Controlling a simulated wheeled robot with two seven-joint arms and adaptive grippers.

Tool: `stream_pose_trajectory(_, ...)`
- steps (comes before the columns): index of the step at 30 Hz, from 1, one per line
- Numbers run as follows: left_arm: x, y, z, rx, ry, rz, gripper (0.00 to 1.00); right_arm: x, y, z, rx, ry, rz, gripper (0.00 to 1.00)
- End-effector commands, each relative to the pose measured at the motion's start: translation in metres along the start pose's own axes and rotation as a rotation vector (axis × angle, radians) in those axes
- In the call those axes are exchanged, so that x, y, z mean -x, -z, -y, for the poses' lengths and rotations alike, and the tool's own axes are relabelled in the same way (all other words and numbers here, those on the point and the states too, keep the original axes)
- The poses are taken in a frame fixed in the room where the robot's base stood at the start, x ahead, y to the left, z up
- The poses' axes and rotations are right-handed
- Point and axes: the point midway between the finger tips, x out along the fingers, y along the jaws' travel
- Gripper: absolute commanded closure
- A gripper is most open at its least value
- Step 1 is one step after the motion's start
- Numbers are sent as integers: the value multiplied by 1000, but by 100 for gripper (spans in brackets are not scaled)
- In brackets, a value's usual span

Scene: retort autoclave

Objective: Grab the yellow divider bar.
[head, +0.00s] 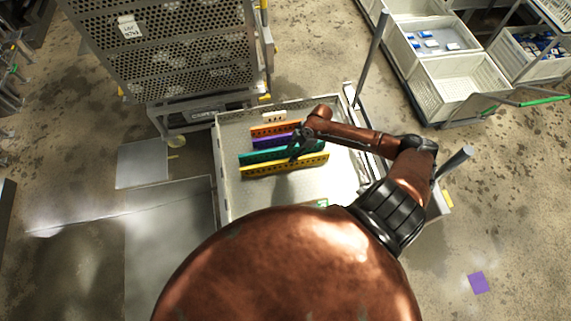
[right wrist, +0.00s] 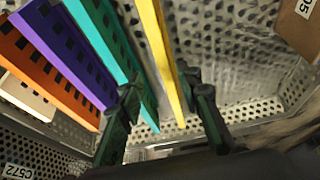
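The yellow divider bar (head: 285,165) stands on edge in the perforated tray (head: 228,190), nearest of several coloured bars in the head view. My right gripper (head: 299,148) is over the teal and yellow bars, toward their right part. In the right wrist view, my right gripper (right wrist: 162,86) is open, and the yellow bar (right wrist: 161,50) runs between its two fingers, closer to the right finger. I cannot tell whether that finger touches it. The left finger is beside the teal bar (right wrist: 103,38). My left gripper is not in view.
Teal, purple (head: 270,141) and orange (head: 273,128) bars stand behind the yellow one. A tall perforated rack (head: 165,50) stands behind the tray at left. White crates (head: 455,85) stand at upper right. The tray's front part is mostly clear.

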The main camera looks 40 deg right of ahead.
Motion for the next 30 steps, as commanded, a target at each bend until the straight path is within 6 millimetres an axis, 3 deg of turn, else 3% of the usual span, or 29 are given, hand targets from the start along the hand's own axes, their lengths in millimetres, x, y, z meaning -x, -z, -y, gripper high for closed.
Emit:
stream_pose_trajectory(14,-9,4,0,-1,0,-5,100,-58,6,6,-1,-1,1,68)
stream_pose_trajectory(23,-8,5,0,-1,0,-6,100,-60,6,6,-1,-1,1,69)
stream_pose_trajectory(30,-8,4,0,-1,0,-6,100,-60,6,6,-2,-1,1,85)
